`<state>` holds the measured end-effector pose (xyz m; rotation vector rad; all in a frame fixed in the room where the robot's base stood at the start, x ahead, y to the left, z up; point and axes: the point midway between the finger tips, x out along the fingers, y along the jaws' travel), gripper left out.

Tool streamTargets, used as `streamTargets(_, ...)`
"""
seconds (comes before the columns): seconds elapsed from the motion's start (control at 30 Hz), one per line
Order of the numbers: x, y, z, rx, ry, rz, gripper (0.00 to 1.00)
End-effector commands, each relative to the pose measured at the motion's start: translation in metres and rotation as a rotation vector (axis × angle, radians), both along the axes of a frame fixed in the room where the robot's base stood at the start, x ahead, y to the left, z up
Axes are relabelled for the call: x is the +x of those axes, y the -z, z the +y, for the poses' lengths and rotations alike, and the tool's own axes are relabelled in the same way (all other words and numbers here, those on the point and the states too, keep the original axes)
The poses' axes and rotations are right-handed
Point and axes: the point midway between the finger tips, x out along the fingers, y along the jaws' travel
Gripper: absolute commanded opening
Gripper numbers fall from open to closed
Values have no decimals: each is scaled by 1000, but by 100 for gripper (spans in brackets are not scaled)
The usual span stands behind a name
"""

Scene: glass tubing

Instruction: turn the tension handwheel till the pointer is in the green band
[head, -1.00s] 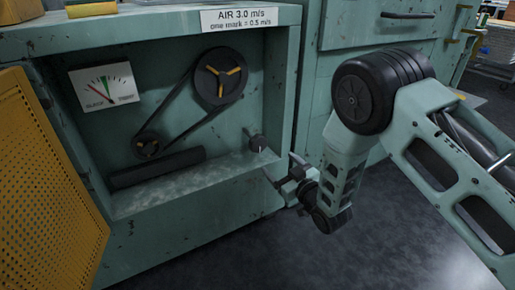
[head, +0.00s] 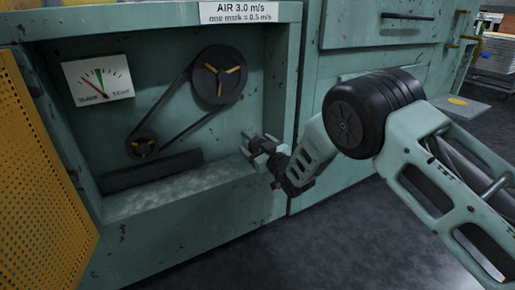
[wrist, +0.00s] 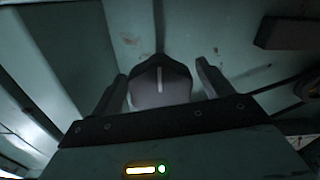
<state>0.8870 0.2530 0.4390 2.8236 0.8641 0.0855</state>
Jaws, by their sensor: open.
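The tension handwheel (wrist: 160,82) is a dark grey knob with a white index line. In the wrist view it sits between the two fingers of my gripper (wrist: 162,88), which are open with visible gaps on both sides. In the head view my gripper (head: 257,146) is at the lower right of the open recess and hides the handwheel. The white tension gauge (head: 98,80) is on the recess back wall. Its red pointer (head: 93,88) leans to the upper left, toward the slack side, left of the green band (head: 99,77).
A belt drive with a large pulley (head: 218,75) and a small pulley (head: 142,147) is in the recess. A dark bar (head: 152,171) lies below it. A yellow perforated door (head: 40,165) stands open at left.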

Motion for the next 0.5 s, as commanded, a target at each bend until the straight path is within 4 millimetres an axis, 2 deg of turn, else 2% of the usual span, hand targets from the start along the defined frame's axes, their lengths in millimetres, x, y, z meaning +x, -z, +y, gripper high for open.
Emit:
streamTargets(0.13,0,0,0,0,0,0,79)
streamTargets(0.17,0,0,0,0,0,0,73)
streamTargets(0.3,0,0,0,0,0,0,34)
streamTargets(0.5,0,0,0,3,0,2,34)
